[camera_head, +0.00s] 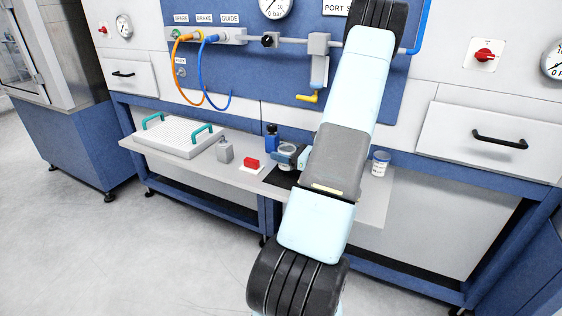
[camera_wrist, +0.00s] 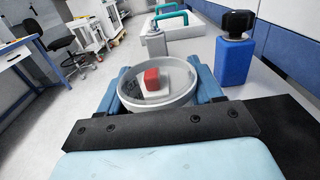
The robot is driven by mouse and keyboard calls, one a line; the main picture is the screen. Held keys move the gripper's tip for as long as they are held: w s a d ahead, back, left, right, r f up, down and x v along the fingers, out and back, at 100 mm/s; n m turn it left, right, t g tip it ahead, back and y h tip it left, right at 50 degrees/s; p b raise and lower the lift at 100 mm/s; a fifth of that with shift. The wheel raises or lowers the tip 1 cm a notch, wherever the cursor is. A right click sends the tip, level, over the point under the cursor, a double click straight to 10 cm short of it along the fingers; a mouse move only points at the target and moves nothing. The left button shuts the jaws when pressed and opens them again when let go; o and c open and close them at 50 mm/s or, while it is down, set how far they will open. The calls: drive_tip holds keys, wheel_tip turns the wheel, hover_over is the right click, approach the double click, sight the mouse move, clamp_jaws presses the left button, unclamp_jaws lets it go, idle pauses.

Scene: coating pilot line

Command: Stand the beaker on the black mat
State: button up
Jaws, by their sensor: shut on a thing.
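The beaker (camera_head: 288,160) is a clear, round vessel at the left side of my arm in the head view. In the wrist view the beaker (camera_wrist: 158,104) shows its wide rim, with a red block visible through it. My gripper (camera_wrist: 163,84) is shut on it, one blue finger on each side; it also shows in the head view (camera_head: 291,155). The black mat (camera_head: 279,179) lies on the bench at the beaker, partly hidden by my arm. It also shows at right in the wrist view (camera_wrist: 283,125). I cannot tell whether the beaker's base touches the mat.
A blue bottle with a black cap (camera_head: 271,138) stands close behind the beaker. A red block on a white plate (camera_head: 251,163), a grey bottle (camera_head: 225,153) and a white tray with teal handles (camera_head: 172,150) are left.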

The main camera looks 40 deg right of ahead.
drive_tip(key=shift+w+f, duration=0.1)
drive_tip(key=shift+f, duration=1.6)
drive_tip(key=shift+f, duration=0.1)
drive_tip(key=o, duration=1)
drive_tip(key=shift+o, duration=0.2)
drive_tip(key=shift+s+d, duration=0.15)
drive_tip(key=shift+s, duration=0.05)
drive_tip(key=v, duration=1.1)
drive_tip(key=shift+s, duration=0.25)
